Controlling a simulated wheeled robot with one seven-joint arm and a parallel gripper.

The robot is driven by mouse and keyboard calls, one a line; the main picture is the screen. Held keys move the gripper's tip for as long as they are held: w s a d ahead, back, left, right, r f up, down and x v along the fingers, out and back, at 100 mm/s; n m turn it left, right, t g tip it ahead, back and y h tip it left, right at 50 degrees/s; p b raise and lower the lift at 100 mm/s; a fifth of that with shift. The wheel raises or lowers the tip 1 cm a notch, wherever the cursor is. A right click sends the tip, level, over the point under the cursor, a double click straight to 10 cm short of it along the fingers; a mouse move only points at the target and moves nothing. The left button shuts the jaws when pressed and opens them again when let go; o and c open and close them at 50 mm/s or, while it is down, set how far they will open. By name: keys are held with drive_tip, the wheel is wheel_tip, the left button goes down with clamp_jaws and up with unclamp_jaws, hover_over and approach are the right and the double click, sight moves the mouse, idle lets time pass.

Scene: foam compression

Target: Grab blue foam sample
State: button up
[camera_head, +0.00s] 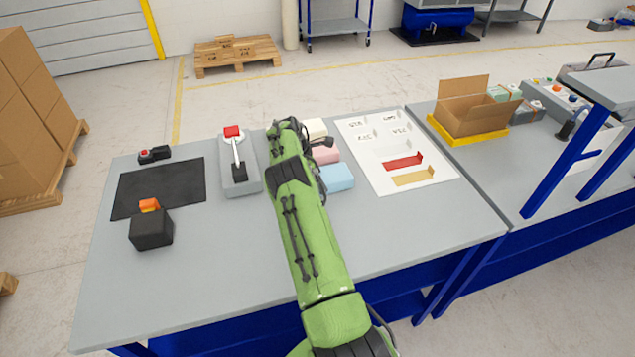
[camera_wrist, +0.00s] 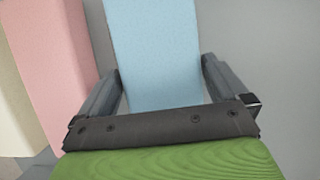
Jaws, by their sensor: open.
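The blue foam sample (camera_head: 337,177) is a light blue block on the grey table, just right of my green arm in the head view. In the wrist view the blue foam (camera_wrist: 155,50) stands between the two fingers of my gripper (camera_wrist: 158,85). The fingers are open, one on each side of it, with a narrow gap visible at the left finger.
A cream block (camera_head: 314,129) stands beyond the pink one. A white board (camera_head: 437,174) with red and yellow slots lies to the right. A grey lever device (camera_head: 240,185), black mat (camera_head: 150,187) and black block (camera_head: 151,230) are at the left. The front of the table is clear.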

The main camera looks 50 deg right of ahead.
drive_tip(key=c, duration=0.7)
